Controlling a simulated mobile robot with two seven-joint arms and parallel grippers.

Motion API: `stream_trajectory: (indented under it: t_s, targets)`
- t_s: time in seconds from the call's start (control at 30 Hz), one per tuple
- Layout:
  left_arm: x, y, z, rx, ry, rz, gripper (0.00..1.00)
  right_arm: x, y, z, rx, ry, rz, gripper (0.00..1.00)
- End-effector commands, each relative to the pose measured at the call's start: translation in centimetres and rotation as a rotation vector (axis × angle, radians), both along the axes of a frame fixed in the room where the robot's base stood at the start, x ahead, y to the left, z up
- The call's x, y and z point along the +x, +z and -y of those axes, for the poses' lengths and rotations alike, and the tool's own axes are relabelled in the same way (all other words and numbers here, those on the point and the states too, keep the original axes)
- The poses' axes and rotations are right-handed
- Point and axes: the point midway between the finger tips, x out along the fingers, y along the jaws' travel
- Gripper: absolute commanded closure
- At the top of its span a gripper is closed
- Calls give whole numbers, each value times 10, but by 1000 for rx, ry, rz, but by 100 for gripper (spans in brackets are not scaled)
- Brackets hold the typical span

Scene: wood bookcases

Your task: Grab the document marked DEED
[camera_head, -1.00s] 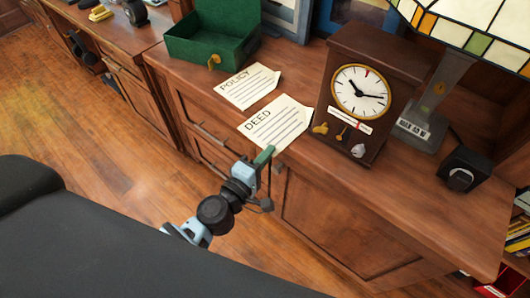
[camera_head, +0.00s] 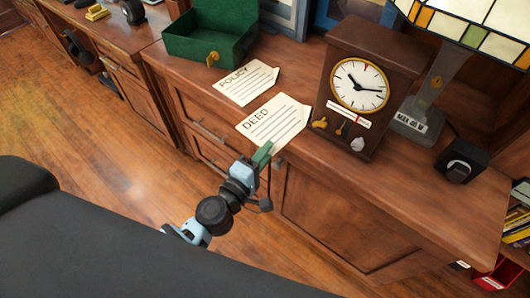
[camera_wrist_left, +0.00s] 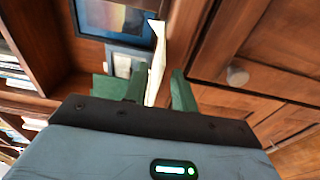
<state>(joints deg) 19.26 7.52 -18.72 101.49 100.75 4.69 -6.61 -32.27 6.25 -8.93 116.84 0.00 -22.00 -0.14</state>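The DEED document (camera_head: 275,122) is a cream sheet with a bold heading and ruled lines. It lies on the wooden cabinet top, its near edge by the front edge. My left gripper (camera_head: 263,158) is at that near edge, its green fingers close to the sheet's lower corner. In the left wrist view, the gripper (camera_wrist_left: 160,92) has its two green fingers apart. A cream sheet (camera_wrist_left: 157,58), seen nearly edge-on, shows between them, with a gap on the right finger's side. Contact with the fingers is unclear. My right gripper is not in view.
The POLICY document (camera_head: 246,83) lies just behind the DEED sheet. A green open box (camera_head: 210,45) stands at the back left. A brown clock (camera_head: 365,90) stands close on the right, with a lamp (camera_head: 425,110) and a black object (camera_head: 462,161) beyond it.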

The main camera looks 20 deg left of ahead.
Motion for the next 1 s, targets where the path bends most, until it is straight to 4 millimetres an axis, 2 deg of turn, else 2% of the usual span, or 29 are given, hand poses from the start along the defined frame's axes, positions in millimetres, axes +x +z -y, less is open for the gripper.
stream_trajectory:
  t_s: [0.5,0.67,1.0]
  targets:
    - [-66,-3,-18,0,0,-3,73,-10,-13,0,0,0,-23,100]
    - [-73,-1,-20,1,0,-1,73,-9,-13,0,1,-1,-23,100]
    - [-73,0,-19,5,-1,1,72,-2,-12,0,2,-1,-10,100]
